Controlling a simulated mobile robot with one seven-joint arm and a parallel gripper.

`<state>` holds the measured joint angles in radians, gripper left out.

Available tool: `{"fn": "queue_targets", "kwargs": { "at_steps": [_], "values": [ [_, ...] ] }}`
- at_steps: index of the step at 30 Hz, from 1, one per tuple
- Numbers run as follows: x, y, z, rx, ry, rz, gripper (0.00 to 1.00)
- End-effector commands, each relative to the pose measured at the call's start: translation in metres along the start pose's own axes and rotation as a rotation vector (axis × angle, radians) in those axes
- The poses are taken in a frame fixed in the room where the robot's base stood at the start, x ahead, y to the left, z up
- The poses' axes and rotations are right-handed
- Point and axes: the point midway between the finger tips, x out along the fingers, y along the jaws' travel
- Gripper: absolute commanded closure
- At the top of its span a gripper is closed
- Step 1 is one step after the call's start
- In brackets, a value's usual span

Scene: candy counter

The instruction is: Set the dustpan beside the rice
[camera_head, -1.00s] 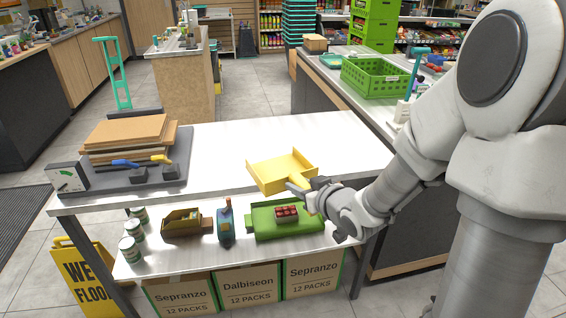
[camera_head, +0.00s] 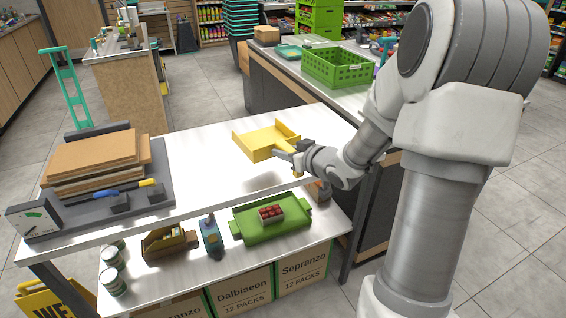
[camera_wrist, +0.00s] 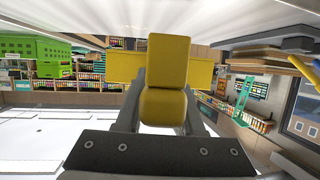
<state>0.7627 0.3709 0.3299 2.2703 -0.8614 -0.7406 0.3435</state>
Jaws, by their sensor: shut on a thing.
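The yellow dustpan (camera_head: 258,145) is over the right part of the white upper tabletop in the head view, its open pan facing up and away from me. My gripper (camera_head: 288,157) is shut on its handle. A soft shadow on the tabletop below suggests that the dustpan is held above it. In the wrist view, the dustpan handle (camera_wrist: 168,62) sits between the fingers of my gripper (camera_wrist: 165,105), with the wide pan behind it. I cannot make out which thing is the rice in either view.
A grey platform scale (camera_head: 160,180) with stacked brown boards (camera_head: 95,165) fills the tabletop's left end; the middle is clear. The lower shelf holds cans (camera_head: 112,280), a brown scoop-like bin (camera_head: 165,243), a blue bottle (camera_head: 211,235) and a green tray (camera_head: 245,228). A green crate (camera_head: 340,68) stands on the counter behind.

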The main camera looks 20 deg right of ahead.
Motion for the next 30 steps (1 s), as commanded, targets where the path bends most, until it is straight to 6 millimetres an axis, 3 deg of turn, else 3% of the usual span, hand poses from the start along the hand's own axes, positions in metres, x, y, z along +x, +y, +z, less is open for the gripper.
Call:
{"fn": "queue_targets", "kwargs": {
  "at_steps": [1, 6, 9, 12, 16, 24, 30],
  "values": [
    [-0.006, 0.033, -0.009, 0.01, 0.002, 0.033, 1.0],
    [-0.024, 0.108, -0.014, 0.03, -0.01, 0.102, 1.0],
    [-0.033, 0.135, -0.013, 0.034, -0.017, 0.128, 1.0],
    [-0.035, 0.146, -0.01, 0.038, -0.022, 0.139, 1.0],
    [-0.023, 0.135, -0.001, 0.039, -0.023, 0.139, 1.0],
    [0.021, 0.081, 0.024, 0.037, -0.024, 0.136, 1.0],
    [0.041, 0.057, 0.033, 0.036, -0.022, 0.14, 1.0]
  ]
}}
